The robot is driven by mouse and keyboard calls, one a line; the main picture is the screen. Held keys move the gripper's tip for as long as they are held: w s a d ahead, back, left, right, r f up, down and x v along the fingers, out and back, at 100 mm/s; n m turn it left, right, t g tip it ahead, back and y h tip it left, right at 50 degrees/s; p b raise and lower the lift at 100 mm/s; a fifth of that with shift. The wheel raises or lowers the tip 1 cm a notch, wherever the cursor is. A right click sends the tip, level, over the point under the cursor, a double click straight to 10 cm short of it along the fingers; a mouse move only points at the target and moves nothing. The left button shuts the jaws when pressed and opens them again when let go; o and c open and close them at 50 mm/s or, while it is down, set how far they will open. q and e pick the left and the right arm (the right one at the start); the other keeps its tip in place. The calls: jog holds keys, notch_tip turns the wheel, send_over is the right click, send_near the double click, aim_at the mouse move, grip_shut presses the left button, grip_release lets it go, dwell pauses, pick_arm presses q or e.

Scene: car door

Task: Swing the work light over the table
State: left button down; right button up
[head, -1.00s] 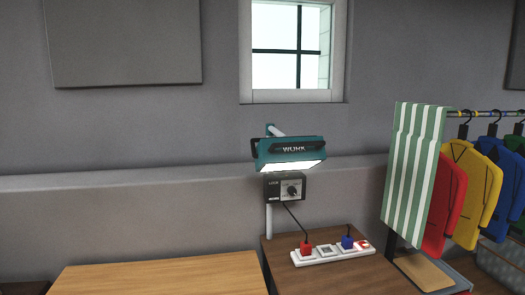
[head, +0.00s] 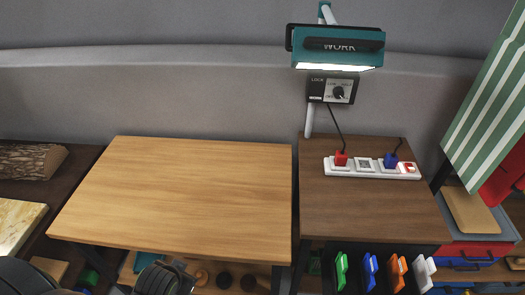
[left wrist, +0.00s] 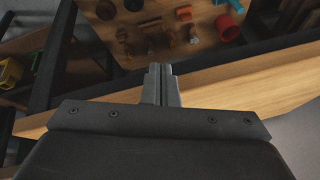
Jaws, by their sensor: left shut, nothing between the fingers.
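The teal work light (head: 338,47) hangs on a pale arm above a dark side cabinet (head: 365,205), at the right of the light wooden table (head: 185,195). Its lamp is lit and its face points down. A dark control box with a dial (head: 333,90) sits below it on the pole. The table top is bare. My left gripper shows in the left wrist view (left wrist: 161,70), shut and empty, near the table's wooden edge (left wrist: 225,92). Dark parts of my left arm show at the bottom left of the head view. My right gripper is out of view.
A white power strip (head: 372,167) with red and blue plugs lies on the cabinet. A striped green cloth (head: 490,120) hangs at the right. Several coloured clips hang on the cabinet front. A shelf below the table holds small parts (left wrist: 150,35).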

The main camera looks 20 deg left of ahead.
pick_arm(q)
jog(key=w+a+r+m+t, duration=0.1)
jog(key=w, duration=0.2)
jog(key=w+a+r+m+t, duration=0.1)
jog(key=w+r, duration=0.1)
jog(key=w, duration=0.1)
jog(key=w+a+r+t+y, duration=0.1)
jog(key=w+t, duration=0.1)
jog(key=shift+w+a+r+m, duration=0.25)
jog(key=shift+w+a+m, duration=0.1)
jog(key=shift+w+m, duration=0.05)
jog(key=w+r+m+t+h, duration=0.3)
jog(key=w+r+m+t, duration=0.3)
jog(key=w+r+m, duration=0.5)
jog(key=w+r+m+t+h, duration=0.5)
jog(key=w+r, duration=0.4)
jog(key=r, duration=0.6)
jog(key=s+d+r+m+g+h+p, duration=0.1)
jog(key=d+r+m+g+h, duration=0.2)
jog(key=r+m+g+h, duration=0.95)
jog(key=s+d+r+m+g+p, duration=0.2)
jog(key=r+m, duration=0.5)
jog(key=m, duration=1.2)
jog(key=p+x, duration=0.6)
jog(key=x, duration=0.8)
jog(key=shift+w+d+f+p, duration=0.2)
jog(key=shift+w+d+p, duration=0.05)
jog(key=shift+w+p, duration=0.15)
